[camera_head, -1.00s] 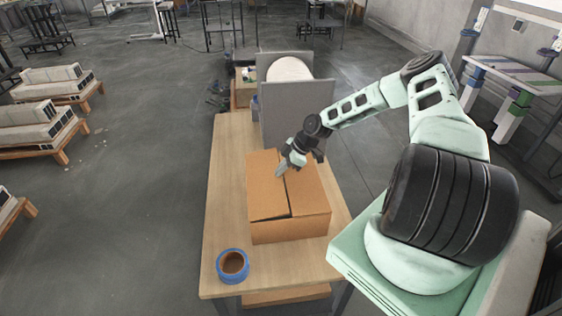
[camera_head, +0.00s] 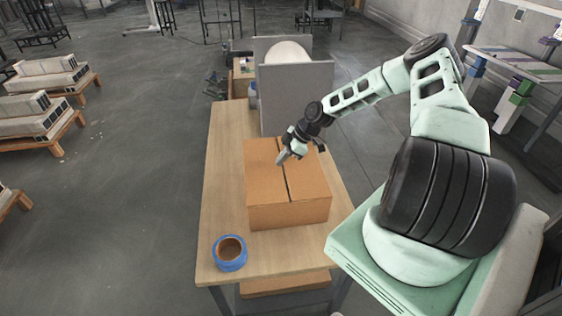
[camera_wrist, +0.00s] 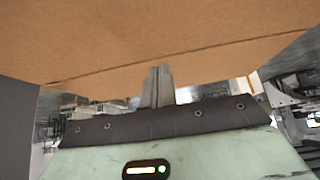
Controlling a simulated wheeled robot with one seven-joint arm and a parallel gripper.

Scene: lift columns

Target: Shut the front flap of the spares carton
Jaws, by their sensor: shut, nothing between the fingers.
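The spares carton (camera_head: 288,213) is a brown cardboard box on the wooden table. Its top flaps lie flat, with a narrow dark seam between the left flap (camera_head: 262,178) and the right flap (camera_head: 308,178). I cannot tell which one the task calls the front flap. My gripper (camera_head: 281,159) is shut and empty, its tip at the carton's top near the far end of the seam. In the wrist view the shut fingers (camera_wrist: 157,86) point at the brown cardboard (camera_wrist: 150,35); whether they touch it is unclear.
A roll of blue tape (camera_head: 230,253) stands on the table (camera_head: 226,165) near its front left corner. A grey panel (camera_head: 296,96) rises behind the carton. The table's left strip is clear. Pallets with pale blocks (camera_head: 45,118) stand on the floor at the left.

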